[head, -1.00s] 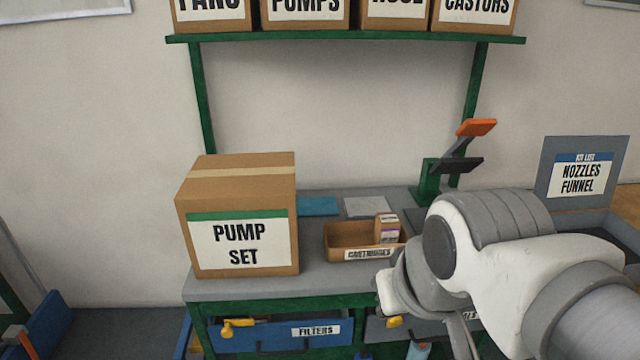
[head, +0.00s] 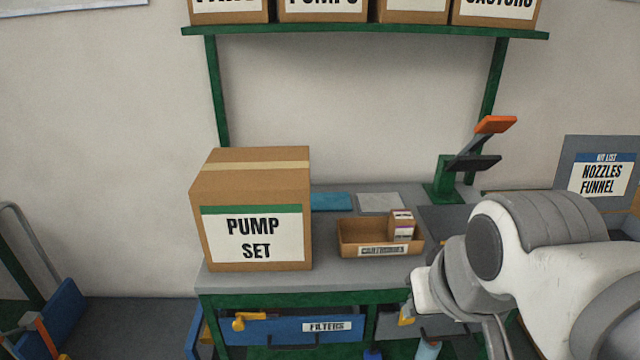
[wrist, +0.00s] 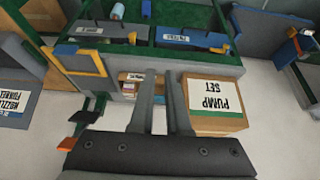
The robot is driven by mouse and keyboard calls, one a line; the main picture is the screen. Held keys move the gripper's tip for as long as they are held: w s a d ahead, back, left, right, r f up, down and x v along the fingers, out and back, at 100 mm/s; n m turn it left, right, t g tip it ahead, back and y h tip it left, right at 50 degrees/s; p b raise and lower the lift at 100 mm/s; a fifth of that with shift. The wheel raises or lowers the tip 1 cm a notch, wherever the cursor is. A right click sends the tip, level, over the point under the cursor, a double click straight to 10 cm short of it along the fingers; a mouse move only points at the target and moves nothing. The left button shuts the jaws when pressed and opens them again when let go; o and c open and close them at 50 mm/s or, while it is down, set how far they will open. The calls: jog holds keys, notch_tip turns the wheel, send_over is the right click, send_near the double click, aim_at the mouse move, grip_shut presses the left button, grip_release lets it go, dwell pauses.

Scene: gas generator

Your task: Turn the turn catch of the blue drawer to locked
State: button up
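The blue drawer (head: 290,328) labelled FILTERS sits under the bench top in the head view. Its yellow turn catch (head: 240,320) is at the drawer's left end, its lever lying roughly level. The wrist view looks upside down; there the blue drawer (wrist: 190,38) is beyond my fingers, with the yellow catch (wrist: 222,49) at its right end. My gripper (wrist: 160,75) is open, with a gap and nothing between its fingers, and is apart from the catch. In the head view my arm hides the fingertips.
A PUMP SET box (head: 255,235) stands on the bench above the blue drawer. A CARTRIDGES tray (head: 345,245) is to its right. A grey drawer (wrist: 125,32) adjoins the blue one, with another yellow catch (head: 407,316). A shelf (head: 360,33) with boxes is above.

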jog(key=shift+o, duration=1.1)
jog(key=shift+w+f, duration=0.1)
jog(key=shift+f, duration=0.35)
jog(key=o, duration=0.6)
jog(key=f+n+g, duration=0.1)
jog(key=w+f+n+g+h+b, duration=0.1)
jog(key=f, duration=0.1)
jog(key=f+n, duration=0.1)
jog(key=f, duration=0.1)
jog(key=shift+w+a+g+b, duration=0.2)
jog(key=shift+w+g+b, duration=0.1)
jog(key=shift+g+b, duration=0.1)
jog(key=n+t+y+b, duration=0.1)
jog(key=n+t+b, duration=1.15)
jog(key=n, duration=2.05)
send_near(238, 328)
jog(key=w+t, duration=0.1)
jog(key=w, duration=0.1)
jog(key=w+f, duration=0.1)
jog(key=w, duration=0.2)
jog(key=w+f+t, duration=0.1)
jog(key=w, duration=0.2)
jog(key=shift+t+p, duration=0.35)
grip_shut()
